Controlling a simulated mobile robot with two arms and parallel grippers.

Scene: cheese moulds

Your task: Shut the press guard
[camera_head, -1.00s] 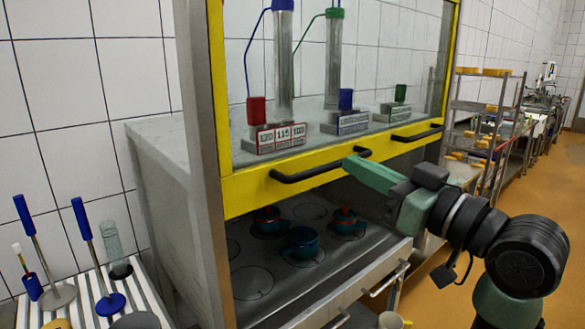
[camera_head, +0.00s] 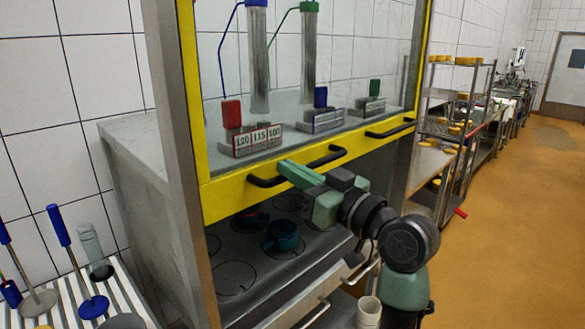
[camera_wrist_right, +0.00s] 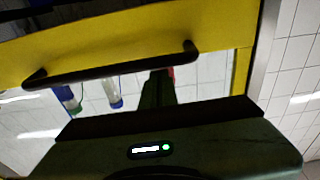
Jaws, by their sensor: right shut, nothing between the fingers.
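The press guard (camera_head: 226,193) is a clear pane in a yellow frame on the front of the steel cabinet. It is raised part way, with an open gap under its lower bar. Two black bar handles are on that bar, the nearer one (camera_head: 262,183) to the left and the other (camera_head: 390,131) to the right. My right gripper (camera_head: 284,168) is shut and empty, its tip over the nearer handle in the head view. In the wrist view this handle (camera_wrist_right: 115,72) lies just beyond my dark finger; I cannot tell whether they touch. My left gripper is not in view.
Blue-green pots (camera_head: 283,237) stand on the marked plate below the guard; my right arm hides part of the plate. A striped rack (camera_head: 135,290) with blue-handled tools is at lower left. A pale cup (camera_head: 369,311) is below the cabinet front. The orange floor (camera_head: 510,230) is clear at right.

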